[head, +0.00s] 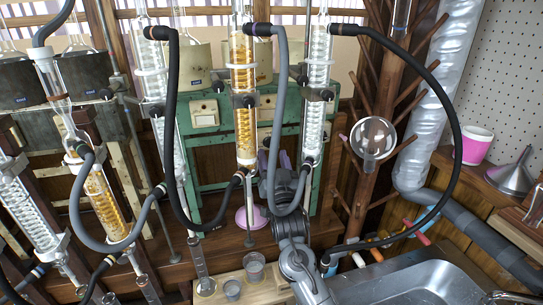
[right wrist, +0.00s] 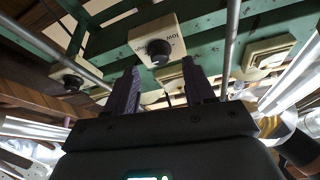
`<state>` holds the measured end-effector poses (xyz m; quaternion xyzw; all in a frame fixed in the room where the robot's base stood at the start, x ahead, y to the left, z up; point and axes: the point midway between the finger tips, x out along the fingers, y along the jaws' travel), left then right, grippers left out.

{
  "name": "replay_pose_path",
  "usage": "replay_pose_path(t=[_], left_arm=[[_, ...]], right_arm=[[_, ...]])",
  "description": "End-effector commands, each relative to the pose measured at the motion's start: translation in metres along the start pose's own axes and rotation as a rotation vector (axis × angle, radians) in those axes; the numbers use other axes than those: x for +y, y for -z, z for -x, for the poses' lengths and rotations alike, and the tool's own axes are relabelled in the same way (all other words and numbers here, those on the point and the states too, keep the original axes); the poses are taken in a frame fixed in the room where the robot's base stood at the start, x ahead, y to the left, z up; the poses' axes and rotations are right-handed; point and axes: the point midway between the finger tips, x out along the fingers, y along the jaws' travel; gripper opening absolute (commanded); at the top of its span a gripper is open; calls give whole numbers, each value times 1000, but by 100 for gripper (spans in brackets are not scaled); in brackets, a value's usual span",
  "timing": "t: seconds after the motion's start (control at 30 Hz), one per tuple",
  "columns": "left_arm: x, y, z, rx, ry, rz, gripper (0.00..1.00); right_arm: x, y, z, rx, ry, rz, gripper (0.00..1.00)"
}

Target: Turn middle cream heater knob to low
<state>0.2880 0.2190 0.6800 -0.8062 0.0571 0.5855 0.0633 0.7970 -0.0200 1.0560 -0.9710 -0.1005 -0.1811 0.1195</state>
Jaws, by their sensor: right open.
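A cream control box (right wrist: 157,34) with a round black knob (right wrist: 159,52) is at upper centre in the right wrist view, mounted on a green frame. Lettering on the box face reads "low", appearing upside down beside the knob. My right gripper (right wrist: 161,72) has two purple fingers standing apart, open and empty. The knob shows between and just beyond the fingertips, apparently untouched. The knob cannot be made out there. My left gripper is not in view.
Another cream box with a black knob (right wrist: 72,82) is left in the wrist view; a further cream box (right wrist: 270,58) is right. Metal rods flank the middle box. Condensers (head: 244,80) and hoses (head: 280,110) crowd the head view. A sink (head: 405,280) is lower right.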

Motion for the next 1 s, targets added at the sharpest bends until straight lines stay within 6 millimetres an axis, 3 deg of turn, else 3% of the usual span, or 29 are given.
replay_pose_path(t=[0.3, 0.7, 1.0], left_arm=[[2, -2, -8, 0, -6, 7, 0], [1, -3, -8, -1, -1, 1, 0], [-1, -3, -8, -2, 4, -5, 0]], right_arm=[[0, -1, -24, 0, 0, 0, 54], [0, 0, -27, 0, 0, -1, 54], [0, 0, -27, 0, 0, -1, 9]])
